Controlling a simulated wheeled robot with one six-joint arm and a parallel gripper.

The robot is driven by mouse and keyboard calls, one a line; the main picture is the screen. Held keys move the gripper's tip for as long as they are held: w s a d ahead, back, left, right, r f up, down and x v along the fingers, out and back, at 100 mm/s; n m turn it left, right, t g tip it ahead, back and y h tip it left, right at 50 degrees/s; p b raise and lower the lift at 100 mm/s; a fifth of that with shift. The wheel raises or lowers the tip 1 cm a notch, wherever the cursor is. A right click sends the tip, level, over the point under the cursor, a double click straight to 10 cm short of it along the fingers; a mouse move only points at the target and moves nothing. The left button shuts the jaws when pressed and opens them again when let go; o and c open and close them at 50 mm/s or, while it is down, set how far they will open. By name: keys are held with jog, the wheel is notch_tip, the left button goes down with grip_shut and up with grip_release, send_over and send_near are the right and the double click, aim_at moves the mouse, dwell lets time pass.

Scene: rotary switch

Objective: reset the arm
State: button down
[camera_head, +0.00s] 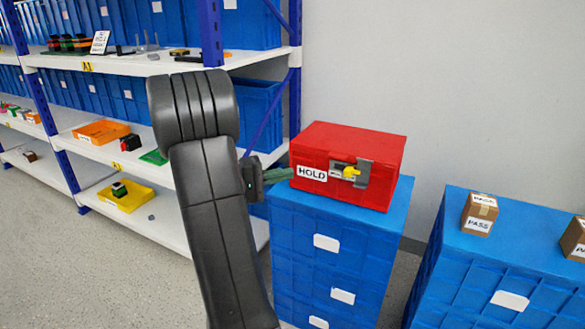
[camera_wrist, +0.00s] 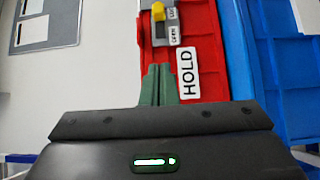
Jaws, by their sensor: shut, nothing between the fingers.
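My gripper (camera_head: 291,174) is left of the red box, its green fingers pointing toward the box's HOLD label. In the wrist view my gripper (camera_wrist: 157,70) shows at the lower middle, its fingers shut together with nothing between them. The red box (camera_head: 345,143) stands on a blue crate stack and also shows in the wrist view (camera_wrist: 200,52). On its front is a yellow rotary switch (camera_head: 352,172) on a grey plate; the wrist view shows the yellow switch (camera_wrist: 158,12) beside an OPEN marking. I cannot tell whether the fingertips touch the box.
The blue crate stack (camera_head: 335,240) bears the red box. To the right, another blue crate (camera_head: 480,265) carries small brown boxes (camera_head: 479,213). Left is a shelf rack (camera_head: 120,150) with bins and small parts. Grey floor (camera_head: 110,270) lies in front of the rack.

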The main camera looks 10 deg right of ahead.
dwell(0.4)
jog(key=d+b, duration=0.1)
jog(key=d, duration=1.2)
jog(key=shift+s, duration=0.25)
jog(key=shift+f, duration=0.1)
